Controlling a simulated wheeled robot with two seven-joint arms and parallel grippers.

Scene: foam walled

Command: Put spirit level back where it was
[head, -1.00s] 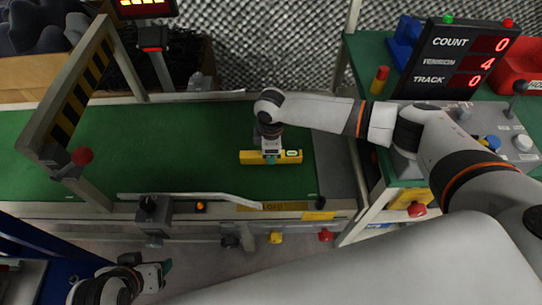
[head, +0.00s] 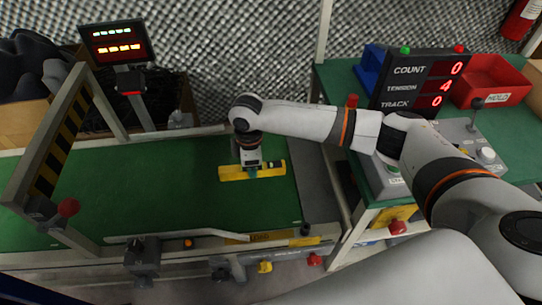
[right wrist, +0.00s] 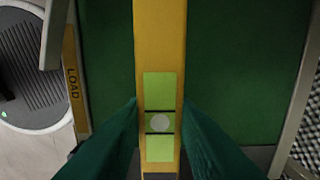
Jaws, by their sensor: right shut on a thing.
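The yellow spirit level (head: 232,174) is at the right part of the green conveyor belt (head: 120,190), lying across the picture in the head view. My right gripper (head: 251,174) points down and is shut on the spirit level near its middle. In the right wrist view the spirit level (right wrist: 160,40) runs between the two green fingers (right wrist: 160,135), with its pale green vial window between them. I cannot tell whether the spirit level touches the belt. My left gripper is not in view now.
A striped yellow and black frame (head: 60,145) with a red knob stands over the belt at left. A display (head: 118,43) stands behind it. At right, a green table (head: 340,85) holds a counter panel (head: 425,80), a red bin (head: 488,82) and a control box (head: 465,140). The belt's middle is clear.

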